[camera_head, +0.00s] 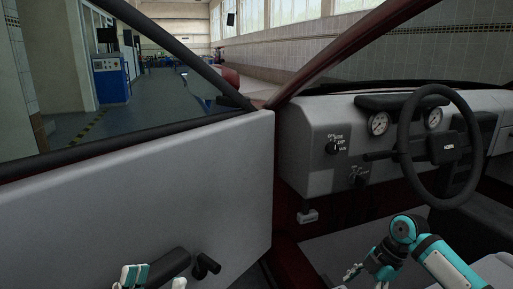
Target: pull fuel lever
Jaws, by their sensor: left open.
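The label is too small to read, so I cannot tell if this is the fuel lever. My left gripper (155,281) is at the bottom edge, by the door's dark armrest, open and mostly cut off by the frame. It is well left of and below the grey lever. My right gripper (364,277) is low in front of the seat, right of and below the lever. Its fingers are small and partly cut off.
The grey door (150,190) stands open at left, with a black crank handle (206,265). The steering wheel (439,147) is at right, before the dashboard (310,160) with its knobs and gauges. The space between door edge and seat looks free.

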